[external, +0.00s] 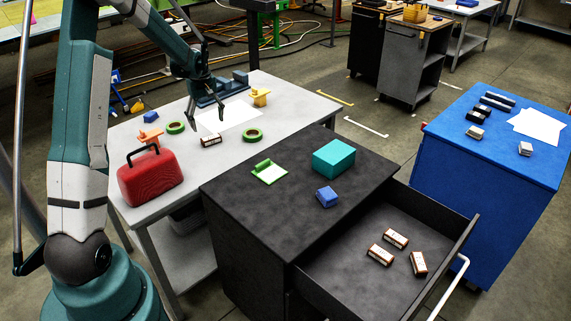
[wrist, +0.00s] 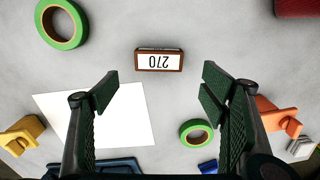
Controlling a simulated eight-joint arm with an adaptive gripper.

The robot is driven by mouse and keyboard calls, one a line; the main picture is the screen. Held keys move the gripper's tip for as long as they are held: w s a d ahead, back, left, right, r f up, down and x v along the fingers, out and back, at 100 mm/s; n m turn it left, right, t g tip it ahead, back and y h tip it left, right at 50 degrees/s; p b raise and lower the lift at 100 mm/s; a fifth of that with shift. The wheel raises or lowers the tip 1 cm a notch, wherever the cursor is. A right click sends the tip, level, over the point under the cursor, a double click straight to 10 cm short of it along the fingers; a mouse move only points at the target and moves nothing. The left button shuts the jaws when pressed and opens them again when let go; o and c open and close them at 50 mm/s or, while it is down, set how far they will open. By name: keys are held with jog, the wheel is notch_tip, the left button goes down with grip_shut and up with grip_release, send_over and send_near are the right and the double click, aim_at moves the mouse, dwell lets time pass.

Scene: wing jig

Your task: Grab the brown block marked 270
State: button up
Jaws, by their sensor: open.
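The brown block marked 270 (wrist: 159,60) lies on the light grey table in the wrist view, its white label upside down there. In the external view the block (external: 211,141) lies near the middle of that table, between two green tape rolls. My gripper (external: 206,118) is above the table close to the block. In the wrist view my gripper (wrist: 160,88) is open and empty, its fingers spread wide. The block lies ahead of the fingertips, roughly centred between them, and is not held.
Green tape rolls (wrist: 62,24) (wrist: 196,132) lie on either side of the block. A white sheet (wrist: 95,115), a red toolbox (external: 150,177) and a yellow clamp-like piece (external: 260,97) share the table. An open black drawer (external: 345,262) holds several brown blocks.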

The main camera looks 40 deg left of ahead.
aim_at(210, 136)
jog(key=shift+f, duration=1.3)
jog(key=shift+w+f+b, duration=0.15)
jog(key=shift+f+b, duration=0.4)
jog(key=shift+f, duration=2.05)
jog(key=c, duration=1)
